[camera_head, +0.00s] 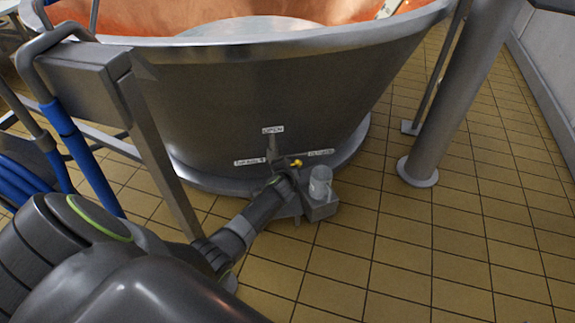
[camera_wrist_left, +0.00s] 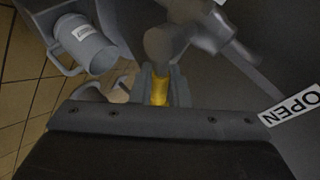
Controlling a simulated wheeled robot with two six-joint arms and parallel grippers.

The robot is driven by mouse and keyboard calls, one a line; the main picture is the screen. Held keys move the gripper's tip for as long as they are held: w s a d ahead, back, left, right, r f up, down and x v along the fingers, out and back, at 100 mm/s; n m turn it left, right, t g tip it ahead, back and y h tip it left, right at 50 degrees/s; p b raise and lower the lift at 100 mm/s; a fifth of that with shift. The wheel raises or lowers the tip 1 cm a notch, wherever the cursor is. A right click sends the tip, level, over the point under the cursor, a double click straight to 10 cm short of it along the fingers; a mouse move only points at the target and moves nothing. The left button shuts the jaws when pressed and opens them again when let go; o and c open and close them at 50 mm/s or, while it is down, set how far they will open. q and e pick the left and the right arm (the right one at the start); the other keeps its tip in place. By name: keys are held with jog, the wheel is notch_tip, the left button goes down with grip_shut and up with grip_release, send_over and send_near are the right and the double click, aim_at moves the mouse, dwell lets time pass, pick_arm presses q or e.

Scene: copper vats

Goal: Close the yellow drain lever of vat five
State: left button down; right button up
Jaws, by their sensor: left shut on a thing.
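The yellow drain lever (camera_head: 296,163) is low on the front of the steel vat (camera_head: 270,95). Only a small piece of it shows in the head view. An OPEN label (camera_head: 273,129) is above it, and another label (camera_head: 321,152) is to its right, too small to read surely. My left gripper (camera_head: 292,183) reaches in from the lower left. In the left wrist view the yellow lever (camera_wrist_left: 160,90) is between its fingers, which are shut on it. The valve behind is partly hidden. My right gripper is not in view.
A grey jug-like cylinder with a handle (camera_wrist_left: 88,44) is close beside my left gripper. A thick steel post (camera_head: 455,100) stands on the right. Blue hoses (camera_head: 75,150) hang on a frame at left. The tiled floor (camera_head: 430,245) is clear at front right.

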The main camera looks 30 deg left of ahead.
pick_arm(q)
jog(key=shift+d+f+m+g+y, duration=0.15)
jog(key=shift+f+m+g+y, duration=0.05)
jog(key=shift+m+g+y, duration=0.1)
jog(key=shift+w+f, duration=0.1)
jog(key=shift+f, duration=0.05)
jog(key=shift+f+m+g+y, duration=0.25)
jog(key=shift+m+g+y, duration=0.05)
jog(key=shift+m+g, duration=0.2)
jog(key=shift+f+m, duration=0.15)
jog(key=shift+m, duration=0.15)
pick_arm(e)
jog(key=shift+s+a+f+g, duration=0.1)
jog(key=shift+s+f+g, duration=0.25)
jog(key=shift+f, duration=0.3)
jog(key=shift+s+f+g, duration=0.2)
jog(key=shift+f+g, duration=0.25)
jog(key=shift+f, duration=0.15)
pick_arm(q)
jog(key=shift+g+y, duration=0.3)
jog(key=c, duration=1.4)
grip_release()
jog(key=shift+c, duration=0.2)
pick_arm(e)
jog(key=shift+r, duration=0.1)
